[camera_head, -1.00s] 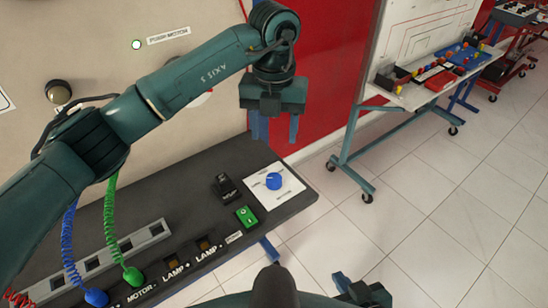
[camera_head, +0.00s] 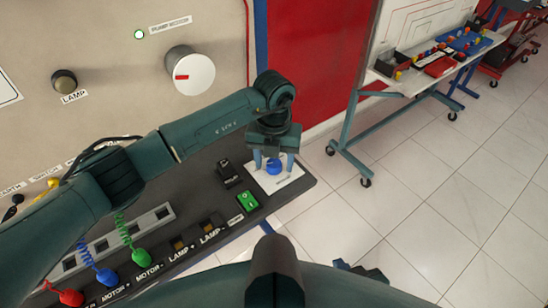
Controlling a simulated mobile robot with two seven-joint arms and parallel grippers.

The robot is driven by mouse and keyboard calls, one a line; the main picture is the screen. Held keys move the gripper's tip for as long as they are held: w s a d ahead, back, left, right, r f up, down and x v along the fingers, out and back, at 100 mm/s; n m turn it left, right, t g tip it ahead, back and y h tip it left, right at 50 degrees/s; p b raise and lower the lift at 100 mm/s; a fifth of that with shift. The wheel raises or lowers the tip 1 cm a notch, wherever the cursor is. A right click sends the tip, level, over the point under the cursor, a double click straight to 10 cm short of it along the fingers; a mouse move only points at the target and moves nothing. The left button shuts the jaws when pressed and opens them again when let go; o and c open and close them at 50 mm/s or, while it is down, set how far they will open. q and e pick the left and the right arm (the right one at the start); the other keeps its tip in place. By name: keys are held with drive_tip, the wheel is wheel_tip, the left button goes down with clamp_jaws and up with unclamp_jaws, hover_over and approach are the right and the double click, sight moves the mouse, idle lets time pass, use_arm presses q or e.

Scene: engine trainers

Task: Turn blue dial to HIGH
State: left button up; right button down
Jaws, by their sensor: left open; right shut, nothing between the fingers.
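The blue dial (camera_head: 274,167) sits on a white label plate (camera_head: 292,179) at the right end of the dark console. The lettering on the plate is too small to read, so I cannot tell the dial's setting. My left gripper (camera_head: 273,164) points down right over the dial, open, with one finger on each side of it. I cannot tell whether the fingers touch it. My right gripper (camera_head: 362,270) is low at the bottom of the view, away from the console, partly hidden and shut on nothing.
A green switch (camera_head: 247,201) and a black switch (camera_head: 228,173) are close left of the dial. Coiled leads with red, blue and green plugs (camera_head: 141,257) lie further left. The upright panel carries a white knob (camera_head: 190,73). A trolley (camera_head: 420,78) stands behind right; the floor is clear.

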use_arm(q)
drive_tip(key=c, duration=1)
drive_tip(key=shift+o, duration=0.2)
use_arm(e)
drive_tip(key=shift+s+f, duration=0.15)
drive_tip(key=shift+s, duration=0.15)
